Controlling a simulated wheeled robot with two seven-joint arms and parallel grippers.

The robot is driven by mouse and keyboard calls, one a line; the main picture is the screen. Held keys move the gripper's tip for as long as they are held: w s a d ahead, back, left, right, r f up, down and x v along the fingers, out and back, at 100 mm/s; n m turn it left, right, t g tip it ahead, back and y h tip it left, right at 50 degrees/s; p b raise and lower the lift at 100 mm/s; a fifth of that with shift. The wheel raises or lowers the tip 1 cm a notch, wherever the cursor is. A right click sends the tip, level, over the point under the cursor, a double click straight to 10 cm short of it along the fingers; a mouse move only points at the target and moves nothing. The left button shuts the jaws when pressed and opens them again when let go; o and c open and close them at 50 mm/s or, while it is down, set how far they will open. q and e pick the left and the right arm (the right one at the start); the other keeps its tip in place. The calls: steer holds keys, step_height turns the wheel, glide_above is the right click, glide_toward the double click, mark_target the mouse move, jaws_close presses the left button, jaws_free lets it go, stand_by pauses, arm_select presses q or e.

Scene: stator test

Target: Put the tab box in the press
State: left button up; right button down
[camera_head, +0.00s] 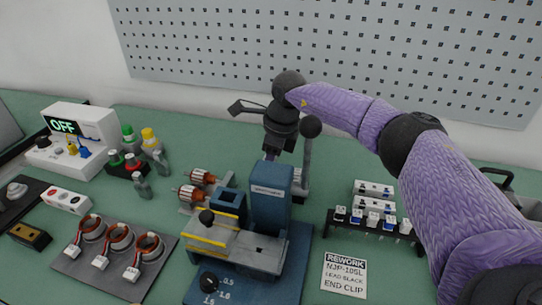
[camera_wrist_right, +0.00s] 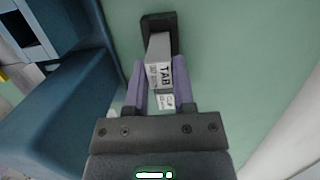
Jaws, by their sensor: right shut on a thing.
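The tab box (camera_wrist_right: 158,60) is a small grey block with a white "TAB" label in the right wrist view. My right gripper (camera_wrist_right: 161,85) is shut on it, one purple finger on each side. The far end of the box is at a dark holder (camera_wrist_right: 159,20); I cannot tell whether it is still seated there. The blue press (camera_head: 270,205) stands at the centre of the bench in the head view. In the wrist view the press (camera_wrist_right: 55,110) is to the left. My left gripper is not in view.
Coils (camera_head: 120,236) lie on a mat at front left, rotors (camera_head: 195,190) left of the press. A rack of small parts (camera_head: 372,226) and a rework card (camera_head: 345,275) are to the right. A pegboard (camera_head: 330,40) stands behind.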

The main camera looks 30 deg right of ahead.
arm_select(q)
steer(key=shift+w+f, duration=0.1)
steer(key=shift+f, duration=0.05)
arm_select(e)
steer(key=shift+f, duration=0.55)
steer(key=shift+f+b, duration=0.4)
steer(key=shift+f, duration=0.2)
steer(key=shift+c, duration=1.8)
jaws_free()
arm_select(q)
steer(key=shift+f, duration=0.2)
arm_select(e)
steer(key=shift+r, duration=0.1)
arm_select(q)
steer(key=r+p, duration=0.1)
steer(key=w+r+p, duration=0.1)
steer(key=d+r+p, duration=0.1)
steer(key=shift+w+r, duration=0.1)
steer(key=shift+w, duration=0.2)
arm_select(e)
steer(key=v, duration=0.9)
steer(key=shift+r, duration=0.4)
